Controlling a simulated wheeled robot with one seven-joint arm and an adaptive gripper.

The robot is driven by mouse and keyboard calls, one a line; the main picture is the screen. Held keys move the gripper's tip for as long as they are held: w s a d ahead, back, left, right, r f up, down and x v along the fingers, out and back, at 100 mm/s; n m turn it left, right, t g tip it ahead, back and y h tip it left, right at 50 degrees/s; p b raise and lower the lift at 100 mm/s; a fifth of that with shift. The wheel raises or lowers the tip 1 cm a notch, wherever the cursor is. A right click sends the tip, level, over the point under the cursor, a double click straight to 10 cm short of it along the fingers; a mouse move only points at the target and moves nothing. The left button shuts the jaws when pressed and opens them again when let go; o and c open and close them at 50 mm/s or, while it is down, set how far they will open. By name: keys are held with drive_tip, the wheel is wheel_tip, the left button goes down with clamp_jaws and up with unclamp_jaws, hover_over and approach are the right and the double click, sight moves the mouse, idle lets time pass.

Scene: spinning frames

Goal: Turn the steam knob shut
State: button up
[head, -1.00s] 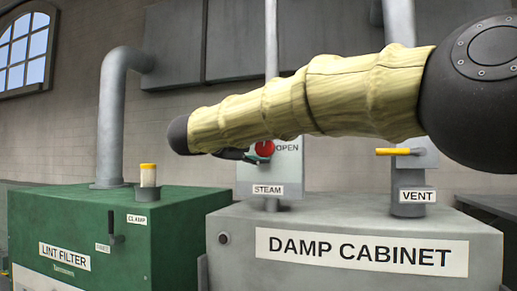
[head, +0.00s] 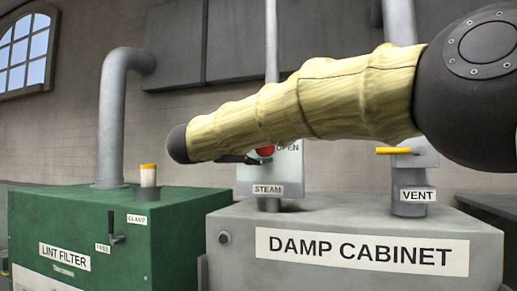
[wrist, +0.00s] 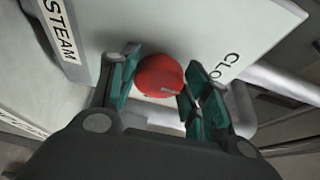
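The steam knob is a round red knob (wrist: 160,76) on a pale panel (wrist: 190,25) in the wrist view. A thin mark shows on its lower face. My gripper (wrist: 158,82) has its teal-padded fingers on either side of the knob, close to it. The fingers stand apart; firm contact is not clear. The lettering "CLO" shows to the right, the rest hidden behind a finger. In the head view the red knob (head: 265,152) shows only partly below my arm, with my dark gripper (head: 243,159) at its left. The "OPEN" label is partly covered.
A vent valve with a yellow handle (head: 400,151) is to the right. The green lint filter (head: 175,230), with a small clamp lever, stands left. A vertical pipe (head: 271,40) rises above the panel.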

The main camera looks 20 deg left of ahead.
drive_tip(key=o, duration=0.3)
drive_tip(key=shift+o, duration=0.2)
drive_tip(key=v, duration=1.2)
drive_tip(key=shift+a, duration=0.1)
